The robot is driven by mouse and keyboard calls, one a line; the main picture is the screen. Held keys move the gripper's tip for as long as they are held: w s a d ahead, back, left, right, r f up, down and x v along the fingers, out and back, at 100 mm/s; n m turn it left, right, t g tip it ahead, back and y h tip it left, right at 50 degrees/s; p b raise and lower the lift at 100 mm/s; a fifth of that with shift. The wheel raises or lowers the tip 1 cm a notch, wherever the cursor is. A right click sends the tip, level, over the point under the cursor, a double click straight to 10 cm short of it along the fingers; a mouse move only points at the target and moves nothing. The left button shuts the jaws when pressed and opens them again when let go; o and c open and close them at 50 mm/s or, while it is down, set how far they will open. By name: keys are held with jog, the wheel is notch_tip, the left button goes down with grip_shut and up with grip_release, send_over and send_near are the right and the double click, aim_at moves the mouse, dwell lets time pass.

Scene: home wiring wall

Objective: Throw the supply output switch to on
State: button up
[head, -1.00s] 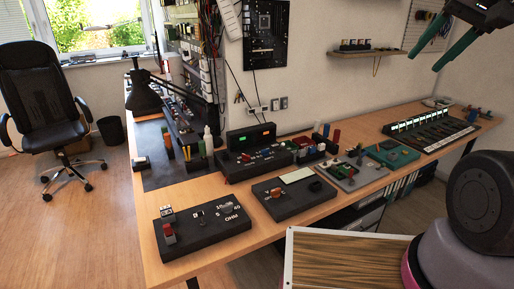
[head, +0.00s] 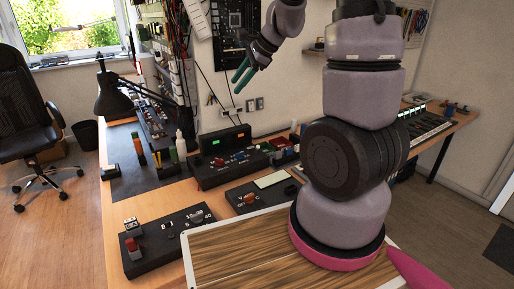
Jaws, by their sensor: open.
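The bench supply (head: 228,168) is a black box on the desk with a sloped control panel. Above the panel stands a display housing (head: 221,141) with a green and a red readout. Small knobs and a red part sit on the panel; they are too small to tell which is the output switch or how it is set. My gripper (head: 239,82), with teal fingers, is open and empty. It hangs in the air above the supply in the picture, apart from it, its fingers pointing down and left.
A black box with a red switch and a dial (head: 170,240) sits at the desk's front left. Another black box with an orange knob (head: 249,198) lies in front of the supply. A black desk lamp (head: 116,95) stands left. My arm hides the desk's right middle.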

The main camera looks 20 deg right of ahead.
jog(key=w+d+f+m+h, duration=0.1)
jog(key=w+d+f+m, duration=0.15)
jog(key=f, duration=0.35)
jog(key=w+d+f+m+h, duration=0.1)
jog(key=w+d+f+m, duration=0.1)
jog(key=w+f+m, duration=0.35)
jog(key=m+h, duration=0.3)
send_near(258, 146)
jog(key=x, duration=1)
grip_shut()
